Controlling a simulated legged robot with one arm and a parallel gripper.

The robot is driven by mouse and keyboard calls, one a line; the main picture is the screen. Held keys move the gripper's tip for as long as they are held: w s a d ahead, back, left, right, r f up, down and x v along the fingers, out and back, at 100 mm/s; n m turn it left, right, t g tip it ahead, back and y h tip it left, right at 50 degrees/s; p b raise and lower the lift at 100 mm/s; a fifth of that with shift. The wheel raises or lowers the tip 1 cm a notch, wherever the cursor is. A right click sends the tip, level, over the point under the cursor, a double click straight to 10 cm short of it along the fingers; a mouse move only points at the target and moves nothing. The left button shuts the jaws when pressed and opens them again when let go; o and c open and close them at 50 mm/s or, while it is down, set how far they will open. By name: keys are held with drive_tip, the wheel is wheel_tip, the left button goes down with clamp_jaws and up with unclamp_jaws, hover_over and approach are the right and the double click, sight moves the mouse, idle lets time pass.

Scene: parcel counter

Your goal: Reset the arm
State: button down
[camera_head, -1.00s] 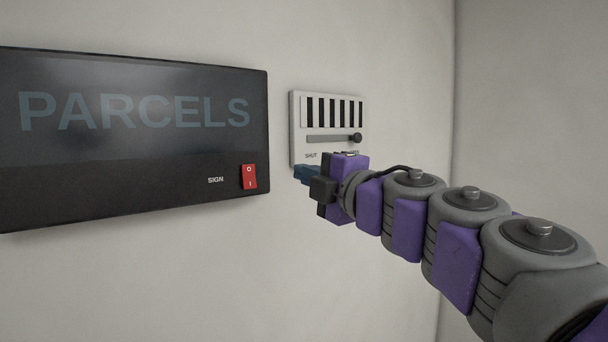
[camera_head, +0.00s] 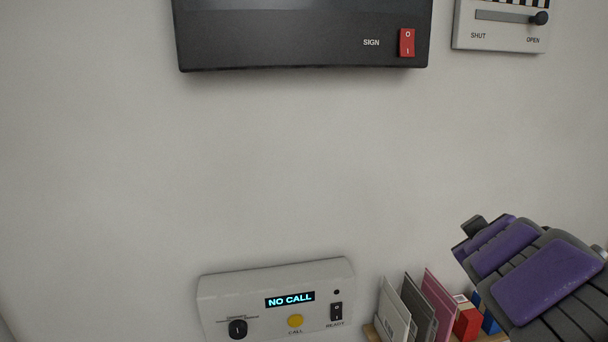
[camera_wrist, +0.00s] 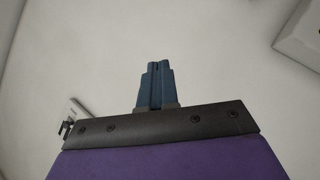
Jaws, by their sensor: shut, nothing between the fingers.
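My gripper (camera_wrist: 155,68) shows in the wrist view with its blue fingers together and nothing between them. In the head view my arm, purple and grey, comes in from the lower right, in front of the wall. The fingers cannot be made out there. The arm's front end is apart from the panels, below the vent panel (camera_head: 499,34) and right of the call panel (camera_head: 275,283).
The vent slider knob (camera_head: 539,18) is at the OPEN end. A black sign box (camera_head: 290,40) has a red switch (camera_head: 407,43). The call panel's display (camera_head: 290,299) reads NO CALL. Envelopes (camera_head: 438,300) and small boxes (camera_head: 467,318) stand below my arm. The middle wall is clear.

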drive_tip(key=s+a+f+m+g+y+b, duration=0.1)
drive_tip(key=s+a+f+g+b, duration=0.25)
drive_tip(key=f, duration=0.55)
drive_tip(key=s+a+f+m+g, duration=0.1)
drive_tip(key=s+a+f+g, duration=0.1)
drive_tip(key=s+a+f, duration=0.35)
drive_tip(key=s+a+f+m+g+y+b, duration=0.1)
drive_tip(key=s+a+f+g+b, duration=0.3)
drive_tip(key=f, duration=0.7)
drive_tip(key=s+a+f+g+y+b, duration=0.1)
drive_tip(key=s+a+f+g, duration=0.1)
drive_tip(key=s+f, duration=0.3)
drive_tip(key=s+a+f+m+g+y+b, duration=0.1)
drive_tip(key=s+a+f, duration=0.3)
drive_tip(key=s, duration=0.6)
drive_tip(key=shift+s+f+g+y, duration=0.2)
drive_tip(key=shift+f+g+y, duration=0.6)
drive_tip(key=shift+f, duration=0.15)
